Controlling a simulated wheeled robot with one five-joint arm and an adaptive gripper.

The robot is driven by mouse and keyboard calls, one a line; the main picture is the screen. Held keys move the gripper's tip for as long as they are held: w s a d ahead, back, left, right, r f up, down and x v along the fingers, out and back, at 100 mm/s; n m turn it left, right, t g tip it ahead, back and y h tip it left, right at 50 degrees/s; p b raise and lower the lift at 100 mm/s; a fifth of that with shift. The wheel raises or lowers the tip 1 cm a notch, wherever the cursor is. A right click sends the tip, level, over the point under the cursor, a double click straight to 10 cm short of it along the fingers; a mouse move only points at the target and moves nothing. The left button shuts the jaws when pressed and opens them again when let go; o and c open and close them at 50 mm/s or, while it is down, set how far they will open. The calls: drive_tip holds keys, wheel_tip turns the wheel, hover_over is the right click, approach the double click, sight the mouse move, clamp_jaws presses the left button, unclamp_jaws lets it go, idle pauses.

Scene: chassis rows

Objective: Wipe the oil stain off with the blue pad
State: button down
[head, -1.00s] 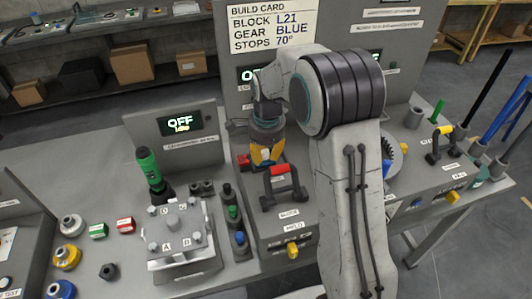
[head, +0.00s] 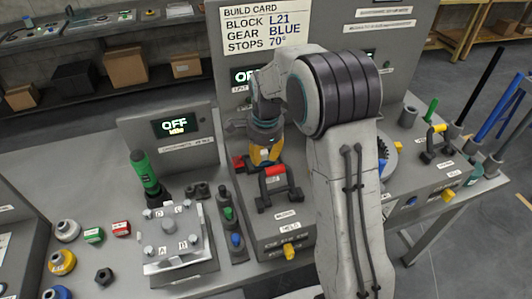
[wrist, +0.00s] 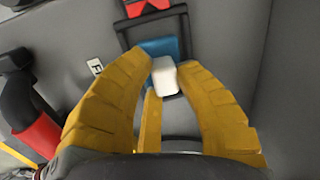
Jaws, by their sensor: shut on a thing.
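My gripper (wrist: 165,80) has its yellow fingers closed around a small white block (wrist: 165,76) in the wrist view. The blue pad (wrist: 157,47) shows directly behind that block and looks joined to it, as its white grip. In the head view my gripper (head: 263,156) points down over the middle station, just behind a red-topped black handle (head: 278,185). The pad's underside is hidden, and I cannot tell whether it touches the surface. I cannot make out the oil stain in either view.
The red-topped handle stands close to my fingers. A clamp plate (head: 178,240) with corner posts, a green-handled tool (head: 146,172) and a row of small pegs (head: 231,225) stand left. An upright panel (head: 240,115) rises behind. A second handle (head: 435,143) stands right.

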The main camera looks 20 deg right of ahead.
drive_tip(key=shift+a, duration=0.5)
drive_tip(key=shift+d+f, duration=0.1)
drive_tip(key=shift+d, duration=0.8)
drive_tip(key=shift+a, duration=0.15)
drive_tip(key=shift+a, duration=0.75)
drive_tip(key=shift+d, duration=0.15)
drive_tip(key=shift+d, duration=0.7)
drive_tip(key=shift+r, duration=0.2)
